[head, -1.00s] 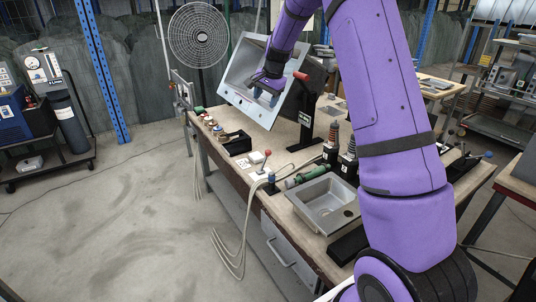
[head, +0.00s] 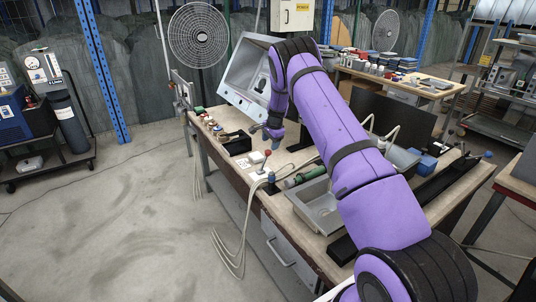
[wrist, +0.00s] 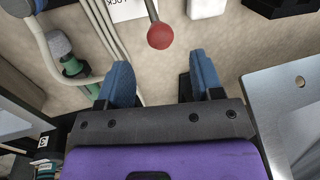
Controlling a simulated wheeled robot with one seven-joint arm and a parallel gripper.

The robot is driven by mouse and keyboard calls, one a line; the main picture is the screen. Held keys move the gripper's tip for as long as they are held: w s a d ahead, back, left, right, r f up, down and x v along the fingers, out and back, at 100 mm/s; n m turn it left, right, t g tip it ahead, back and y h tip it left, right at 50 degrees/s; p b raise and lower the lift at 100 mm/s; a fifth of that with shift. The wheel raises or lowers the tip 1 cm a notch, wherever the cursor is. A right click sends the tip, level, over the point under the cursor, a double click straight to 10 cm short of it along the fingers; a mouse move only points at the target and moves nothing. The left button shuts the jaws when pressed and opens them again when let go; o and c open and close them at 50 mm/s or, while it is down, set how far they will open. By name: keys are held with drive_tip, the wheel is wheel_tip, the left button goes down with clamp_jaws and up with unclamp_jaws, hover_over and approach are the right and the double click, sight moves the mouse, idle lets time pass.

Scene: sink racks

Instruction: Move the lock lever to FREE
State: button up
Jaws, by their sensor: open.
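The lock lever ends in a red ball knob (wrist: 159,37) in the wrist view, just beyond the fingertips and roughly centred between them. Its rod runs up out of the picture, beside a white label reading LOCK, upside down and cut off. In the head view the red-knobbed lever (head: 267,153) stands on the bench near its front edge, tilted. My gripper (wrist: 162,72) is open and empty, its blue fingers spread and apart from the knob. In the head view my gripper (head: 275,144) hangs just behind the lever. The FREE marking cannot be made out.
A steel sink (head: 318,210) is set to the right of the lever. A tilted metal panel (head: 243,80) is at the back. Hoses (wrist: 103,30) run left of the knob.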

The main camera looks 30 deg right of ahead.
sight(268, 150)
drive_tip(key=x, duration=0.7)
drive_tip(key=shift+f, duration=0.2)
clamp_jaws()
drive_tip(key=shift+a+r+n+h, duration=0.15)
drive_tip(key=shift+a+r+h, duration=0.05)
drive_tip(key=shift+a+h, duration=0.55)
drive_tip(key=shift+a+r+n+h, duration=0.15)
drive_tip(key=shift+a+r+h, duration=0.1)
drive_tip(key=shift+a+h, duration=0.55)
drive_tip(key=shift+s+a+f+h, duration=0.15)
drive_tip(key=shift+a+h, duration=0.5)
drive_tip(key=shift+a, duration=0.35)
drive_tip(key=shift+w+a+f+h, duration=0.1)
drive_tip(key=shift+a+f+h, duration=0.1)
drive_tip(key=shift+a+h, duration=0.6)
drive_tip(key=shift+s+a+f+h, duration=0.15)
drive_tip(key=shift+a+h, duration=0.35)
drive_tip(key=shift+a, duration=0.65)
unclamp_jaws()
drive_tip(key=shift+w, duration=0.1)
